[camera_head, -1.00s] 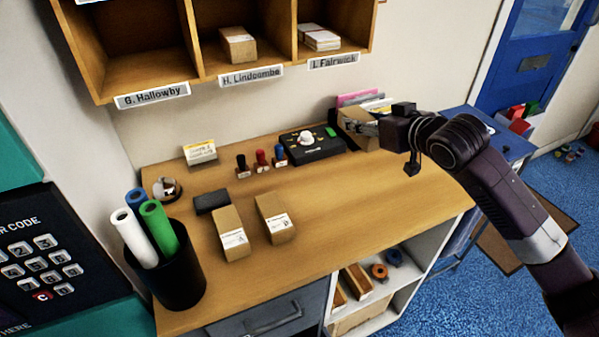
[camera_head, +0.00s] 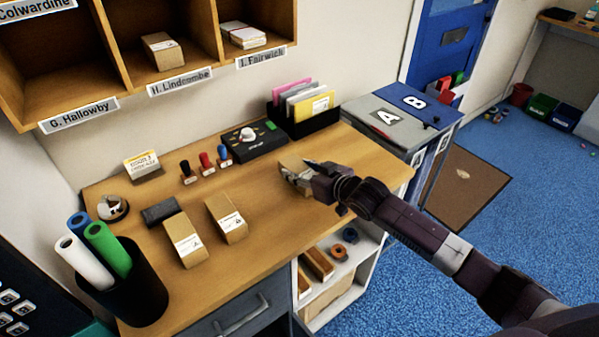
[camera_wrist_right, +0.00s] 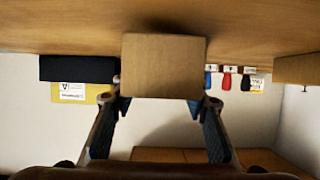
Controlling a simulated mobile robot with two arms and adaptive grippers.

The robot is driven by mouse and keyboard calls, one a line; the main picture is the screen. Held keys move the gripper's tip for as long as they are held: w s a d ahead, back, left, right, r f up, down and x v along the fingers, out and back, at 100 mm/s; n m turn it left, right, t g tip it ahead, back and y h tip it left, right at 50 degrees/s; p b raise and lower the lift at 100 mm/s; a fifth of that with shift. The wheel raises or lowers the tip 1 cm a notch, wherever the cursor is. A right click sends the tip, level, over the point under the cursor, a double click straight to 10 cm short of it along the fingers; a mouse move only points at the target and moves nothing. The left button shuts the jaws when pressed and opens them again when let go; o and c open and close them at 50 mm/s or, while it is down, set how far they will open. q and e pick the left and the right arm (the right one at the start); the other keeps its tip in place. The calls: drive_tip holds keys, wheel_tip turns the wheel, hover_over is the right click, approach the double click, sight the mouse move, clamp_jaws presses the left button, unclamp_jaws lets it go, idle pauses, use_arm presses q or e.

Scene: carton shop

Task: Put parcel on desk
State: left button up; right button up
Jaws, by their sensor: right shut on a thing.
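The parcel, a small brown carton (camera_head: 291,165), is at the right part of the wooden desk (camera_head: 300,222), partly hidden by my right gripper (camera_head: 300,176). In the right wrist view the parcel (camera_wrist_right: 163,62) sits squarely between the two fingertips (camera_wrist_right: 161,100), which are shut on it. That view is upside down, with the desk top (camera_wrist_right: 60,30) above. The parcel is at or just over the desk; I cannot tell if it touches. Two other brown cartons, one (camera_head: 186,240) left and one (camera_head: 227,218) right, lie further left on the desk. My left gripper is not in view.
Behind the parcel stand a letter rack (camera_head: 322,124) with envelopes and a black device (camera_head: 253,140). Several stamps (camera_head: 207,163) stand left of it. A black tube holder (camera_head: 125,292) is at the left end. Bare desk lies in front of the gripper.

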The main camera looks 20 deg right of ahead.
drive_tip(key=shift+w+f, duration=0.1)
drive_tip(key=shift+f, duration=0.55)
drive_tip(key=shift+f, duration=0.2)
drive_tip(key=o, duration=1.3)
